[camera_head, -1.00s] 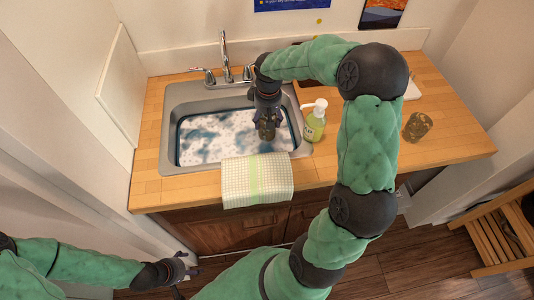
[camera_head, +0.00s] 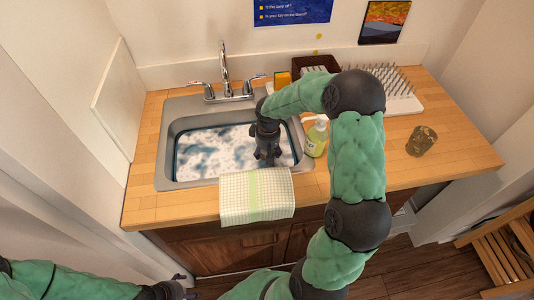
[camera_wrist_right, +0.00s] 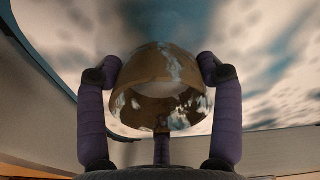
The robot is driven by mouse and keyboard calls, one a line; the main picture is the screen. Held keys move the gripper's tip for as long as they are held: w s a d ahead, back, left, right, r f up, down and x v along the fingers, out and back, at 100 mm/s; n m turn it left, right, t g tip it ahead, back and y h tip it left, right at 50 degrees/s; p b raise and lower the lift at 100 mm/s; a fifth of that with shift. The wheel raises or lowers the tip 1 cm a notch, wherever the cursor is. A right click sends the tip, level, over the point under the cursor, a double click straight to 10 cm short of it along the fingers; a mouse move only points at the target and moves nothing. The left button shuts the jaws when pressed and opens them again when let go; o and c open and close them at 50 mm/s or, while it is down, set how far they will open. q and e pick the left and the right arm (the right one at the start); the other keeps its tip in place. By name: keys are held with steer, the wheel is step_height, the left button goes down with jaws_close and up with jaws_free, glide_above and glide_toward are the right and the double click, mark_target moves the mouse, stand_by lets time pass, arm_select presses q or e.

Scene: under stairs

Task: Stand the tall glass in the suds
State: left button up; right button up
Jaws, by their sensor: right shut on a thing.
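My right gripper (camera_head: 267,158) reaches down into the sink (camera_head: 170,150), over its right part. In the wrist view the right gripper (camera_wrist_right: 160,90) is shut on a brown mottled glass (camera_wrist_right: 155,62), fingers around its sides and the open rim facing the palm. White suds on bluish water (camera_head: 215,148) fill the basin and show behind the glass. In the head view the glass is hidden by the gripper; whether it touches the basin floor cannot be told. My left gripper (camera_head: 178,287) is low at the bottom edge, away from the counter.
Another brown glass (camera_head: 421,141) is on the wooden counter (camera_head: 455,140) at right. A soap bottle (camera_head: 316,136) stands close by the right arm. A checked cloth (camera_head: 256,196) hangs over the front edge. The faucet (camera_head: 225,70) is behind; a spiked drying rack (camera_head: 400,90) is back right.

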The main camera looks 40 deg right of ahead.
steer(key=shift+r, duration=0.15)
steer(key=o, duration=1.7)
steer(key=shift+r, duration=0.4)
steer(key=r+p, duration=0.1)
steer(key=r, duration=0.2)
steer(key=r+p, duration=0.1)
steer(key=r, duration=0.3)
steer(key=s+r+p, duration=0.1)
steer(key=r, duration=0.3)
steer(key=shift+a, duration=0.15)
